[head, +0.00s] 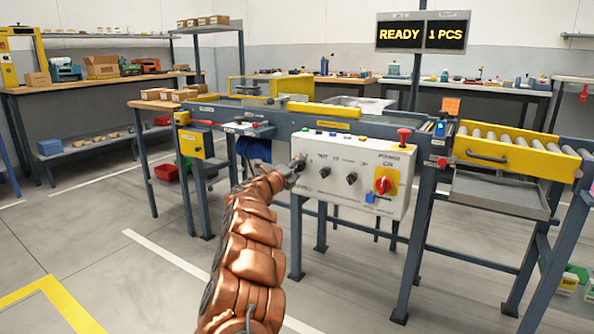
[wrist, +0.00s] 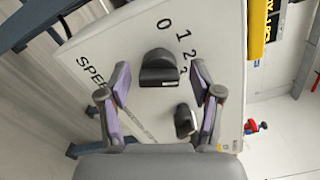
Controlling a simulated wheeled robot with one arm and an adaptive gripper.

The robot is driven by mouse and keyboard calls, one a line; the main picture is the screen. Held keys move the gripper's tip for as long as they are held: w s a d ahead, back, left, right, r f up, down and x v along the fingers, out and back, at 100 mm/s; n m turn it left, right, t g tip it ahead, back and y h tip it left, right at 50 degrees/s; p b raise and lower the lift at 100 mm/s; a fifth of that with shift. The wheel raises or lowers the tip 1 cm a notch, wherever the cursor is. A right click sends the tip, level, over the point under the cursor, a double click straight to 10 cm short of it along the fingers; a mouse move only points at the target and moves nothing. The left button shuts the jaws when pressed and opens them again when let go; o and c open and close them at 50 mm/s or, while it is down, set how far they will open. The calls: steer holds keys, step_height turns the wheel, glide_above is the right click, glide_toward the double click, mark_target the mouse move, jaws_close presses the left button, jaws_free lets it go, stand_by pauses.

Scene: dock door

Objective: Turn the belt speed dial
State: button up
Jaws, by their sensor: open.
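The belt speed dial (wrist: 158,66) is a black knob on the white control panel (wrist: 95,45). The digits 0 to 3 and lettering starting "SPEE" are printed around it in the wrist view. My gripper (wrist: 161,80) is open, with one purple-padded finger on each side of the dial. Gaps show between both fingers and the knob, and whether either touches it cannot be told. In the head view my gripper (head: 294,172) is at the left end of the panel (head: 338,196), mostly covering the dial.
A second black knob (wrist: 185,120) sits close to the right finger. The panel also carries a black knob (head: 352,178), a red rotary switch (head: 383,185) on yellow and a blue switch (head: 371,197). A sign (head: 420,35) reads "READY 1 PCS". The floor in front is clear.

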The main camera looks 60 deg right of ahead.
steer(key=c, duration=1.2)
steer(key=shift+o, duration=0.2)
steer(key=shift+r+n+p, duration=0.1)
steer(key=shift+n+p, duration=0.2)
steer(key=shift+p, duration=0.4)
steer(key=n+p, duration=0.1)
steer(key=p, duration=0.2)
steer(key=n+p, duration=0.2)
steer(key=p, duration=0.1)
steer(key=shift+r, duration=0.3)
steer(key=n+p, duration=0.4)
steer(key=p, duration=0.3)
steer(key=shift+n, duration=0.3)
steer(key=n+p, duration=0.5)
steer(key=p, duration=0.3)
steer(key=n+p, duration=0.2)
steer(key=p, duration=0.1)
steer(key=shift+w+f+n, duration=0.1)
steer(key=shift+f+n, duration=0.2)
steer(key=shift+n, duration=0.1)
